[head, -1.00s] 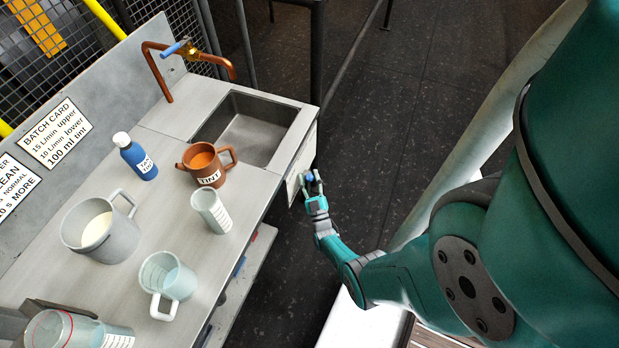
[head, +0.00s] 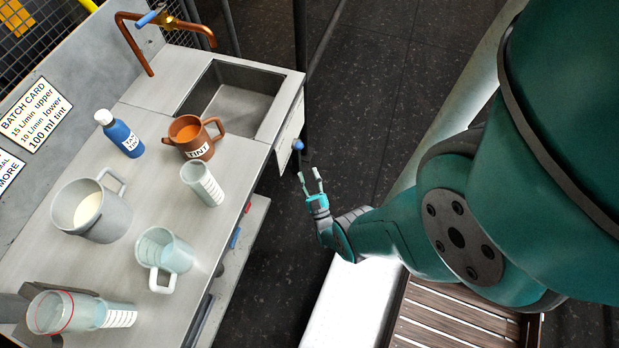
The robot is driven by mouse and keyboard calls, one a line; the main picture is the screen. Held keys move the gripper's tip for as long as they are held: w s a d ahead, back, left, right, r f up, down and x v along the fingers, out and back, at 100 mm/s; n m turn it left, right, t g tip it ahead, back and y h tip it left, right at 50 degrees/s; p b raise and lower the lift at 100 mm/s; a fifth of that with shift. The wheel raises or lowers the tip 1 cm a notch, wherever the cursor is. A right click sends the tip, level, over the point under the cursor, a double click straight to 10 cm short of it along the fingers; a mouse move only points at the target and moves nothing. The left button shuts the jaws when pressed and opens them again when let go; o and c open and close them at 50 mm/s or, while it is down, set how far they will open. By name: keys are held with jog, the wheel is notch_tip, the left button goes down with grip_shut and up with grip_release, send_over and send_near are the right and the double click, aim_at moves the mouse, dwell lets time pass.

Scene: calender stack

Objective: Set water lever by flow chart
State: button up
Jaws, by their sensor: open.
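A blue knob or lever end (head: 297,144) sticks out from the pale panel (head: 289,130) on the sink unit's near side. My gripper (head: 311,178) is open and empty, just below the knob in the picture and apart from it. Its two fingers point up toward the knob. Another blue lever (head: 149,18) sits on the copper tap (head: 165,24) behind the sink. A batch card (head: 36,117) on the back board reads 15 L/min upper, 10 L/min lower, 100 ml tint. Part of a second card (head: 6,170) is cut off at the left edge.
The bench (head: 120,200) holds a blue bottle (head: 122,136), a brown tint mug (head: 193,137), a clear cup (head: 203,184), a grey jug (head: 92,210), a clear jug (head: 164,255) and a lying clear vessel (head: 70,312). The sink basin (head: 228,101) looks empty.

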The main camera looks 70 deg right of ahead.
jog(key=shift+s+a+f, duration=0.1)
jog(key=shift+s+a, duration=0.15)
jog(key=shift+a, duration=0.05)
dwell(0.6)
jog(key=s+a+f+n+t+y, duration=0.1)
jog(key=a+y, duration=0.2)
jog(key=a, duration=0.2)
jog(key=s+a+f+t+y, duration=0.1)
jog(key=s+a+y, duration=0.1)
jog(key=a, duration=0.4)
jog(key=s+a+r+n+y, duration=0.2)
jog(key=s+a+r+y, duration=0.25)
jog(key=a, duration=0.35)
jog(key=s+a+r+g+y, duration=0.1)
jog(key=s+a+r+y, duration=0.1)
jog(key=r, duration=0.8)
jog(key=s+a+r+n+g+y, duration=0.1)
jog(key=s+a+r+y, duration=0.2)
jog(key=r, duration=0.8)
jog(key=s+a+r+n+g+y, duration=0.1)
jog(key=s+a+r+y, duration=0.1)
jog(key=r, duration=0.9)
jog(key=shift+s+a+y, duration=0.35)
jog(key=shift+s+a, duration=0.5)
jog(key=shift+a, duration=0.15)
